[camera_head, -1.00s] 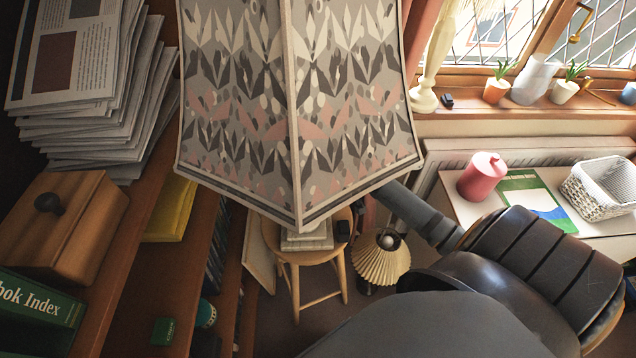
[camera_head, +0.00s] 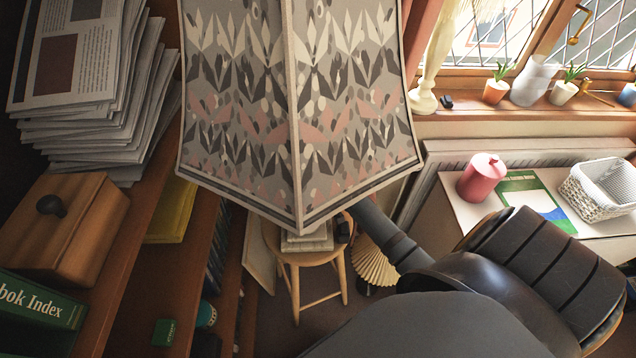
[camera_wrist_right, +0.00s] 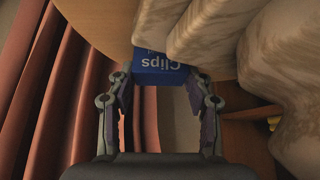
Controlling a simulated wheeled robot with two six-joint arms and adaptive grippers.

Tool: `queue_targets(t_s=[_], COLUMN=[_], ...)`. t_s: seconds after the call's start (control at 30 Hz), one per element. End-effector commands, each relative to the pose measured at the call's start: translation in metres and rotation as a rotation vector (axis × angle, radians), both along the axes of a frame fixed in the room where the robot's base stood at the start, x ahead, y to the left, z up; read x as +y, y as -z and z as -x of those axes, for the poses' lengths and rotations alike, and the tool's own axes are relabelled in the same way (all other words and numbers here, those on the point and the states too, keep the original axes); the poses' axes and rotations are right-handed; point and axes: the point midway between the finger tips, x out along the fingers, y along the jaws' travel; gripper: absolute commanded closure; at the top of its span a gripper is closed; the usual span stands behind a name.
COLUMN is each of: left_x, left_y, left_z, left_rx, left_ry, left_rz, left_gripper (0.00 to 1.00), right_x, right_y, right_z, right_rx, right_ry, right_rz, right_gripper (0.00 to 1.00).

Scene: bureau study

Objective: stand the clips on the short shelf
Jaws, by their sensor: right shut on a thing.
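A blue box lettered "Clips" (camera_wrist_right: 158,64) is between the fingertips of my right gripper (camera_wrist_right: 164,82) in the right wrist view. The gripper is shut on it, and the lettering appears upside down. A round wooden top and pale, lumpy, veined folds are close around the box. In the head view my right arm reaches in from the right, towards the wooden stool (camera_head: 306,258); its gripper and the clips are hidden behind the patterned lampshade (camera_head: 300,110). I cannot tell which shelf is the short one. My left gripper is not in view.
Shelving (camera_head: 190,275) at the left holds newspapers (camera_head: 90,80), a wooden box (camera_head: 70,225) and a small green box (camera_head: 165,332). A pleated lamp (camera_head: 376,262) stands beyond the stool. A side table holds a pink pot (camera_head: 482,178) and a white basket (camera_head: 600,188).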

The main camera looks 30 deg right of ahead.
Motion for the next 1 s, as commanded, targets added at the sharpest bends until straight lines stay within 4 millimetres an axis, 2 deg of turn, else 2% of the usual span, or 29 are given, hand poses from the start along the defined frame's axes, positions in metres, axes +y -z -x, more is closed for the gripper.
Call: queue_targets(t_s=[0.1, 0.13, 0.3, 0.57, 0.67, 1.0], left_x=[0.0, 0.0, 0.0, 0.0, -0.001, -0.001], left_y=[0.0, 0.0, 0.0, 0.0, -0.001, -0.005], left_z=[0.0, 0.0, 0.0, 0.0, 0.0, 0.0], left_rx=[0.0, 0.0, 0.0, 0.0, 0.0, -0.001], left_ry=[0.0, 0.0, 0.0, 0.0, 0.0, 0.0], left_rz=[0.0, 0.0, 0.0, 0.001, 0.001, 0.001], left_gripper=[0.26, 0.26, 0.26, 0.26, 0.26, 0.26], right_x=[0.0, 0.0, 0.0, 0.0, 0.0, 0.004], right_y=[0.002, 0.002, 0.002, 0.002, -0.005, -0.055], right_z=[0.0, 0.0, 0.0, 0.0, 0.002, 0.034], right_rx=[0.001, 0.001, 0.0, 0.0, -0.002, -0.001], right_ry=[0.0, 0.0, 0.0, 0.0, 0.0, -0.001], right_rz=[0.0, 0.0, 0.0, 0.0, 0.002, 0.003], right_gripper=[0.8, 0.46, 0.26, 0.26, 0.26, 0.26])
